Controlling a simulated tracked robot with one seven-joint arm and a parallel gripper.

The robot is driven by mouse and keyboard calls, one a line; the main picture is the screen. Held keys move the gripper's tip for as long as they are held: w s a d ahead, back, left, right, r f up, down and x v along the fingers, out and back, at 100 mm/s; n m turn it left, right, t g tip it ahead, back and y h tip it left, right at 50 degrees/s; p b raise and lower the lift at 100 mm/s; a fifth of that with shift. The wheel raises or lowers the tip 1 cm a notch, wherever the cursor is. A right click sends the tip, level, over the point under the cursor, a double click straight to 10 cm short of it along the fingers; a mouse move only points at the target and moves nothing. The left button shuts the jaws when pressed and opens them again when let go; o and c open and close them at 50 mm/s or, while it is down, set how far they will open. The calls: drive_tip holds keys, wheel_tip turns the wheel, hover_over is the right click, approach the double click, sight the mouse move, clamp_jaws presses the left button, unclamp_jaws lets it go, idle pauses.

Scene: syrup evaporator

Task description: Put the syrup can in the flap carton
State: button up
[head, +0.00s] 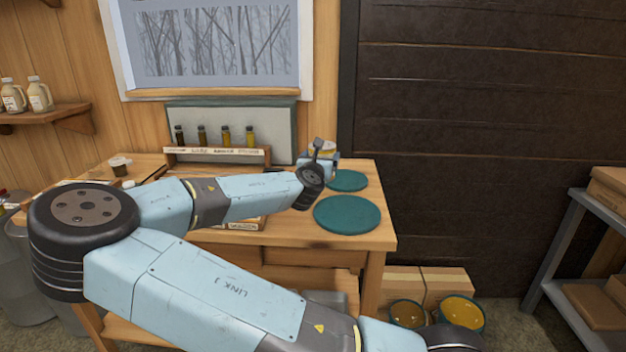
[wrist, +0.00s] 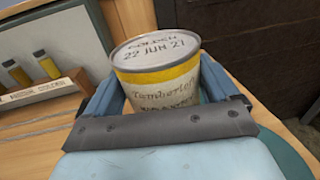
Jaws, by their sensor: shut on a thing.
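The syrup can (wrist: 155,80) is cream and yellow, with a grey lid reading "GOLDEN 22 JUN 21". In the wrist view it sits between the two blue fingers of my gripper (wrist: 158,88), which is shut on it. In the head view the can (head: 321,147) and my gripper (head: 325,160) are at the back right of the wooden table, partly hidden by my wrist. I cannot tell whether the can touches the table. Cardboard boxes (head: 447,283) stand on the floor right of the table; I cannot tell whether one is the flap carton.
Two teal round mats (head: 347,214) lie on the table's right side. A rack with several sample bottles (head: 225,135) stands at the back. Two tubs with amber contents (head: 462,311) are on the floor. A grey shelf (head: 565,240) with boxes is at right. My arm hides the table's left part.

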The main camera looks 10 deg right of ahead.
drive_tip(key=w+f, duration=0.1)
drive_tip(key=f, duration=0.1)
drive_tip(key=w+f, duration=0.2)
drive_tip(key=w+a+f, duration=0.1)
drive_tip(key=w, duration=0.1)
drive_tip(key=shift+w+f, duration=0.1)
drive_tip(key=shift+f, duration=0.3)
drive_tip(key=shift+w+f, duration=0.2)
drive_tip(key=shift+f, duration=1.5)
drive_tip(key=o, duration=1.5)
drive_tip(key=shift+f, duration=0.1)
drive_tip(key=shift+c, duration=0.2)
